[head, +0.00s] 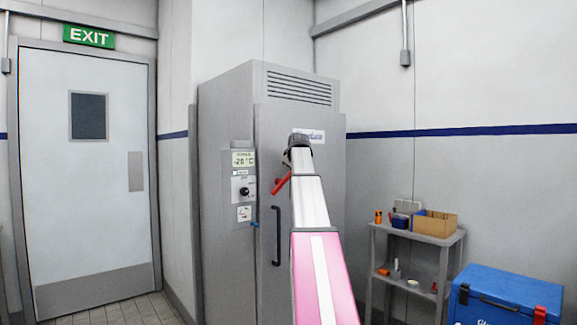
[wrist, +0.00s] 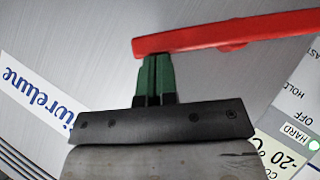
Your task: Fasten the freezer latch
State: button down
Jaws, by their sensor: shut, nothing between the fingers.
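The freezer (head: 268,190) is a tall grey cabinet with its door closed, as far as I can see. The red latch handle (head: 281,183) is on the door's left side and sits tilted, its upper end next to my gripper (head: 297,150). In the wrist view the red latch handle (wrist: 225,33) runs across the top. The green fingertips of my gripper (wrist: 155,75) are together and empty, right at the handle's left end; I cannot tell whether they touch it. My arm hides part of the door in the head view.
A black door handle (head: 276,236) is below the latch. A control panel (head: 243,187) reading -20 °C is left of it. A grey shelf (head: 418,236) with small items and a blue cooler (head: 505,297) stand to the right. A white exit door (head: 88,170) is at left.

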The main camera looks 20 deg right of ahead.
jog(key=shift+w+d+f+m+g+y, duration=0.2)
jog(key=shift+d+f+m+g+y, duration=0.2)
jog(key=shift+d+f+y, duration=0.3)
jog(key=shift+w+d+f+m+g+y, duration=0.15)
jog(key=shift+d+f+m+g+y, duration=0.1)
jog(key=shift+d+f+m+y, duration=0.45)
jog(key=shift+w+d+f+m+g+y, duration=0.2)
jog(key=shift+d+f+m+g+y, duration=0.2)
jog(key=shift+f+y, duration=0.45)
jog(key=shift+d+f, duration=0.1)
